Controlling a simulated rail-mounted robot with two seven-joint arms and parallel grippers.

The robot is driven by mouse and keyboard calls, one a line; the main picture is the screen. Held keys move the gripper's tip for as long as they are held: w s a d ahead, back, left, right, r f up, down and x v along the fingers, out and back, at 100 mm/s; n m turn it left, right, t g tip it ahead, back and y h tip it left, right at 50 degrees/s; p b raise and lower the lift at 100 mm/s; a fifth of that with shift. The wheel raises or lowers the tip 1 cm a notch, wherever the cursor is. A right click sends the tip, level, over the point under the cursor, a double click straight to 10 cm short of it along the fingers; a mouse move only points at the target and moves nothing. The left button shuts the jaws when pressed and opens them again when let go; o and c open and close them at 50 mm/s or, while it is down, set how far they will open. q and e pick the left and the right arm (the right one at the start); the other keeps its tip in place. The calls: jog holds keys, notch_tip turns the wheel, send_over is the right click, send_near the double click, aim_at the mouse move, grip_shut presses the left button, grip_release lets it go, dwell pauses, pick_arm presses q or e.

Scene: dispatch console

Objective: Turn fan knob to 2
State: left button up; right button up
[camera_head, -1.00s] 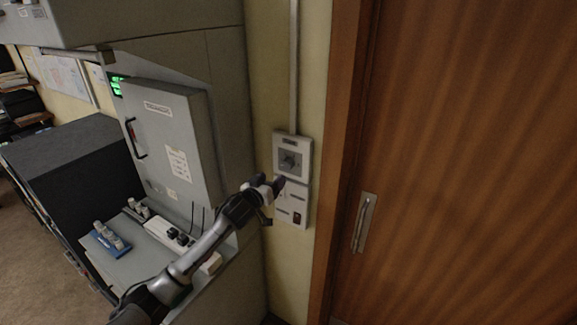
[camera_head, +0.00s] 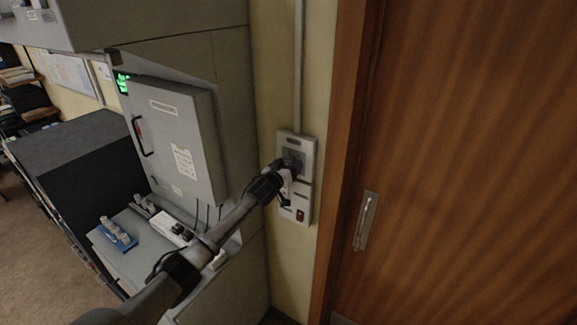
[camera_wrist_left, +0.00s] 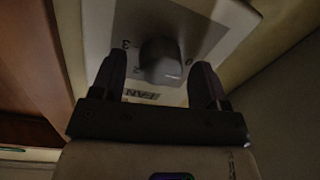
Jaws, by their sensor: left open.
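The fan knob (camera_wrist_left: 161,62) is a dark rounded knob on a light plate (camera_wrist_left: 98,28) marked FAN, with digits around it, in the left wrist view. My left gripper (camera_wrist_left: 160,85) is open, with one finger on each side of the knob. Whether the fingers touch it I cannot tell. In the head view the left gripper (camera_head: 291,165) is at the upper wall plate (camera_head: 309,147) and hides most of the knob. The knob's exact setting is hard to read. My right gripper is not in view.
A lower switch plate with a red rocker (camera_head: 300,215) sits just below. A wooden door (camera_head: 460,160) with a metal handle (camera_head: 366,220) is at right. A grey cabinet (camera_head: 180,140) stands at left, above a ledge with a blue tray (camera_head: 117,238).

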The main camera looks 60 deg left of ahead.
pick_arm(q)
jog(key=shift+c, duration=0.3)
jog(key=c, duration=0.9)
jog(key=shift+o, duration=0.2)
jog(key=m, duration=0.8)
jog(key=m+t+b, duration=0.1)
jog(key=m, duration=0.7)
jog(key=m+h+b, duration=0.1)
jog(key=m, duration=0.7)
jog(key=shift+f+m, duration=0.25)
jog(key=shift+m, duration=0.05)
